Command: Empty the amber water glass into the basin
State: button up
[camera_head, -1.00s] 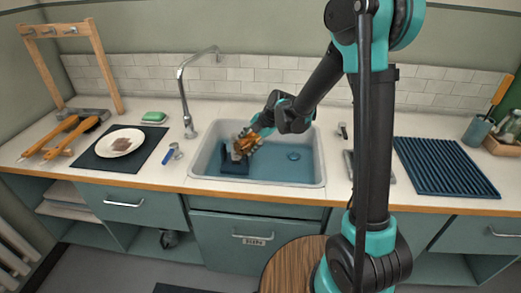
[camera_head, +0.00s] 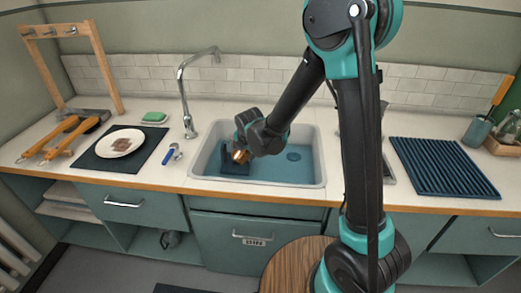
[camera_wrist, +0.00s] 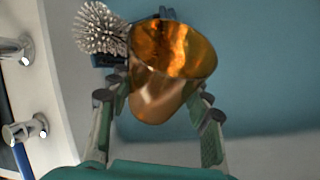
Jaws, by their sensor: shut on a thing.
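The amber water glass (camera_wrist: 165,95) is held between the two fingers of my gripper (camera_wrist: 160,104) in the wrist view. My gripper is shut on its sides. In the head view the amber glass (camera_head: 239,157) is a small patch beside my gripper (camera_head: 246,150), over the left part of the basin (camera_head: 318,160). The glass looks tilted, and my wrist hides much of it there. I see into its mouth in the wrist view, but cannot tell whether water is inside.
A dark blue object (camera_head: 233,181) sits in the basin's left part. A round bristle brush (camera_wrist: 100,28) is close to the glass in the wrist view. The tap (camera_head: 184,95) stands behind the basin, left of my gripper. The basin's right half is free.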

aim_at(236, 153)
jog(key=shift+r+t+h, duration=0.25)
jog(key=shift+t+h, duration=0.15)
jog(key=shift+s+a+f+n+t+h, duration=0.2)
jog(key=shift+f+n+t+h, duration=0.2)
jog(key=shift+f+t+h, duration=0.2)
jog(key=shift+s+a+f+t+h, duration=0.15)
jog(key=shift+a+f+t+h, duration=0.1)
jog(key=shift+f, duration=0.25)
jog(key=shift+s+a+f+t+h, duration=0.15)
jog(key=shift+f+t, duration=0.1)
jog(key=shift+f, duration=0.2)
jog(key=shift+s+a+f+n+t+h, duration=0.3)
jog(key=shift+a+f+n+t+h, duration=0.1)
jog(key=shift+f+t+h, duration=0.15)
jog(key=shift+s+a+r+t, duration=0.1)
jog(key=shift+s+r+t, duration=0.05)
jog(key=shift+r+t, duration=0.1)
jog(key=shift+s+a+r+n+t+h+b, duration=0.1)
jog(key=shift+s+a+r+n+t+h, duration=0.1)
jog(key=shift+r+t+h, duration=0.35)
jog(key=shift+s+a+r+n+t+h+b, duration=0.15)
jog(key=shift+r+t, duration=0.25)
jog(key=shift+r, duration=0.4)
jog(key=shift+s+a+r+n+t+h+b, duration=0.15)
jog(key=shift+a+r+n+t+h, duration=0.1)
jog(key=shift+r+t+h, duration=0.3)
jog(key=shift+d+r, duration=0.1)
jog(key=shift+r, duration=0.15)
